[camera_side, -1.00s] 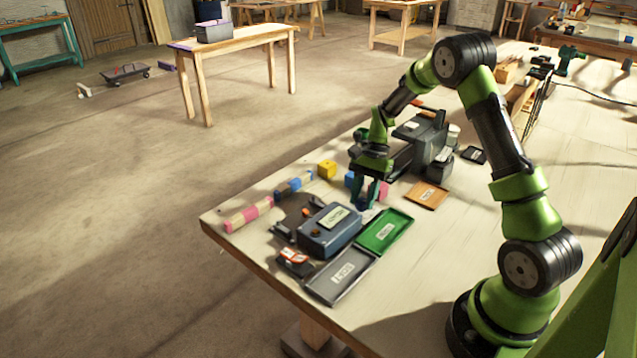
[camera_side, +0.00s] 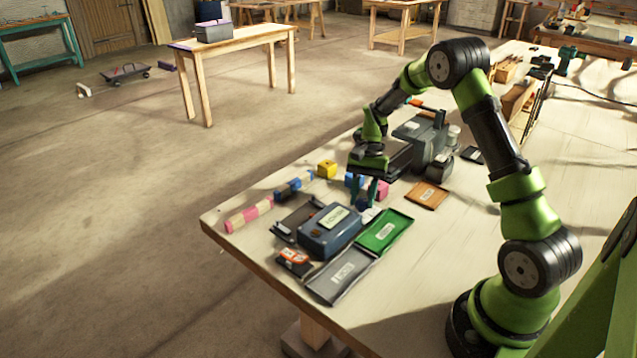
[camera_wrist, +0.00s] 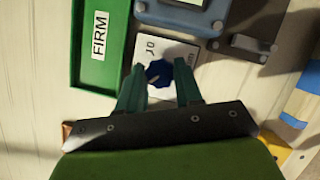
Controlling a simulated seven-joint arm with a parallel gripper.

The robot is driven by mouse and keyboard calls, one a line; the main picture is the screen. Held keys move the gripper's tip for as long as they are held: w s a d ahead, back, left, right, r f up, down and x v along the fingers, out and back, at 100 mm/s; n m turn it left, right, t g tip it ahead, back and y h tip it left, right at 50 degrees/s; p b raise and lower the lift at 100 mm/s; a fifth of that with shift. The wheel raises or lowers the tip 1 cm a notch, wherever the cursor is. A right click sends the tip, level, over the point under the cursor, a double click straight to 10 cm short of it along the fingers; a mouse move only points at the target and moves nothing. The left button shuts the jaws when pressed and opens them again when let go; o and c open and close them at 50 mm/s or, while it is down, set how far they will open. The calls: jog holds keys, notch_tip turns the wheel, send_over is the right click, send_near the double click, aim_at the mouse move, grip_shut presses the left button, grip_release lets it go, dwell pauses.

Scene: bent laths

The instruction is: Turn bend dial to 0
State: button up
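The bend dial is a small dark blue knob (camera_wrist: 158,73) on a white plate (camera_wrist: 172,50) with printed marks, in the wrist view. The mark "0" seems legible on the plate; other marks are partly covered. My gripper (camera_wrist: 160,85) is open, with its two green fingers on either side of the knob's near edge. I cannot tell whether they touch it. In the side view my gripper (camera_side: 368,195) points down at the table behind the blue-grey box (camera_side: 328,232). The knob is hidden there by the fingers.
A green tray (camera_side: 384,231) marked FIRM and a grey tray (camera_side: 340,275) lie near the box. A yellow block (camera_side: 327,169), an orange-brown tray (camera_side: 426,195) and a dark machine (camera_side: 424,137) stand close by.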

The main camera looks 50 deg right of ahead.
jog(key=o, duration=0.4)
jog(key=v, duration=1.7)
jog(key=shift+d, duration=0.1)
